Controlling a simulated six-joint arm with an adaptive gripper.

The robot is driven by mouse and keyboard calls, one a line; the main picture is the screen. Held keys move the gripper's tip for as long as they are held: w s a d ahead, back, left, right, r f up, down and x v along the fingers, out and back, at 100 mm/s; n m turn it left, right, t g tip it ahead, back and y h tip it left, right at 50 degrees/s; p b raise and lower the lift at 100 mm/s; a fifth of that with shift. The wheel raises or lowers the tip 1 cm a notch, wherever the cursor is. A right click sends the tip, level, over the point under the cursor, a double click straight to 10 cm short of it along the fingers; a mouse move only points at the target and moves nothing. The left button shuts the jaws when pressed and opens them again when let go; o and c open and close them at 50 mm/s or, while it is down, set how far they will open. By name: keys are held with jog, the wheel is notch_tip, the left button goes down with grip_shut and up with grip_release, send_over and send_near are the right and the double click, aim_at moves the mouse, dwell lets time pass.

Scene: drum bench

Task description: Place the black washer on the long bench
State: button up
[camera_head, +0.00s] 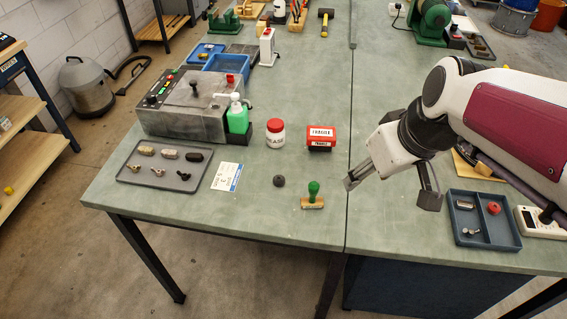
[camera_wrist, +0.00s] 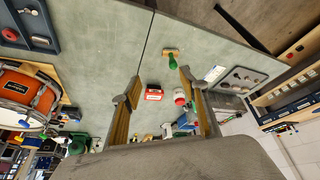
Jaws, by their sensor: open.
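A small dark round piece (camera_head: 279,180), perhaps the black washer, lies on the green-grey bench top (camera_head: 310,90) in the head view, left of a green-handled stamp (camera_head: 313,194). I cannot make out a hole in it. My gripper (camera_head: 391,190) is open and empty above the bench, to the right of the stamp and the dark piece. In the wrist view, my open fingers (camera_wrist: 159,77) show the bench and the stamp (camera_wrist: 172,60) beyond them. I cannot pick out the dark piece there; a finger may hide it.
A red box (camera_head: 321,138) and a white jar with a red lid (camera_head: 275,133) stand behind the stamp. A grey parts tray (camera_head: 130,176) and a card (camera_head: 227,177) lie left. A blue divided tray (camera_head: 484,238) lies right. Bare bench surrounds the seam.

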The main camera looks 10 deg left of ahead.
jog(key=w+a+f+n+g, duration=0.1)
jog(key=w+a+f+n, duration=0.2)
jog(key=w+a+f, duration=0.5)
jog(key=n+g+y, duration=0.1)
jog(key=n+y, duration=0.1)
jog(key=n, duration=0.2)
send_near(279, 181)
jog(key=w, duration=0.1)
jog(key=shift+w+d+f, duration=0.1)
jog(key=shift+d+f, duration=0.1)
jog(key=shift+d, duration=0.05)
jog(key=shift+f, duration=0.1)
jog(key=shift+x, duration=1.2)
